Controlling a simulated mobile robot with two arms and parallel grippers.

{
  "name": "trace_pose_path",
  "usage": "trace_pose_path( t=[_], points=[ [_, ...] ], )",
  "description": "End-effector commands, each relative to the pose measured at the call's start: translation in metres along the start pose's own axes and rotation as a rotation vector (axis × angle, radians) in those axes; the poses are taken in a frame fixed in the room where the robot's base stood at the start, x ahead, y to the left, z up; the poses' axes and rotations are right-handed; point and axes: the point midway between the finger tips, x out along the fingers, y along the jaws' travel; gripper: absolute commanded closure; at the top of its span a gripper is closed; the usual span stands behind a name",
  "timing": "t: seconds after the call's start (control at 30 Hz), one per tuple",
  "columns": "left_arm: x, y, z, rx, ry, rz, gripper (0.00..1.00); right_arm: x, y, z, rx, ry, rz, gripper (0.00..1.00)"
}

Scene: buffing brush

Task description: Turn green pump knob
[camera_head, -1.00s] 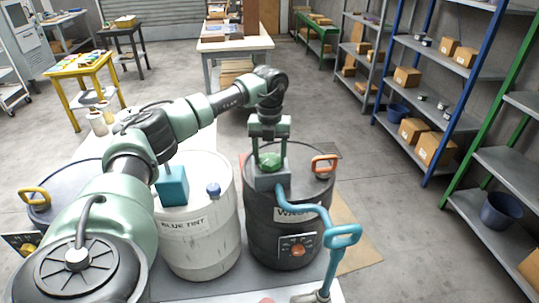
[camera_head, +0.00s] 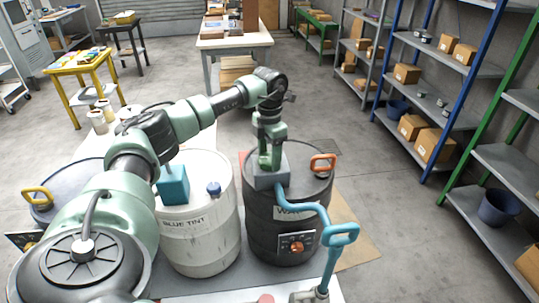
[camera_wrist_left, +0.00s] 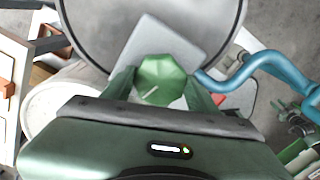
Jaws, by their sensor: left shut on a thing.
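The green knob (camera_wrist_left: 162,80) is faceted and sits on a grey pump block (camera_head: 270,180) on top of the dark drum (camera_head: 262,225), labelled with partly readable lettering. My left gripper (camera_head: 270,158) points straight down over the block. It is shut on the green knob, with a finger on either side of it in the left wrist view (camera_wrist_left: 163,86). In the head view the fingers hide most of the knob. A blue curved pipe (camera_head: 305,205) leads from the block to the right. My right gripper is not in view.
A white drum (camera_head: 200,245) marked BLUE TINT, with a teal block (camera_head: 172,185) on its lid, stands left of the dark drum. An orange handle (camera_head: 322,162) rises from the dark drum's lid. Shelves line the right.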

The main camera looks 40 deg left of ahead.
Motion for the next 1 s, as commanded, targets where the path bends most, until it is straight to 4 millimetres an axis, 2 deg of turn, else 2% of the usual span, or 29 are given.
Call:
trace_pose_path(
  t=[1.0],
  points=[
    [-0.0030,0.0011,0.0007,0.920,-0.006,0.005,0.82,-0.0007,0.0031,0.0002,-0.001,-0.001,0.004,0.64]
  ],
)
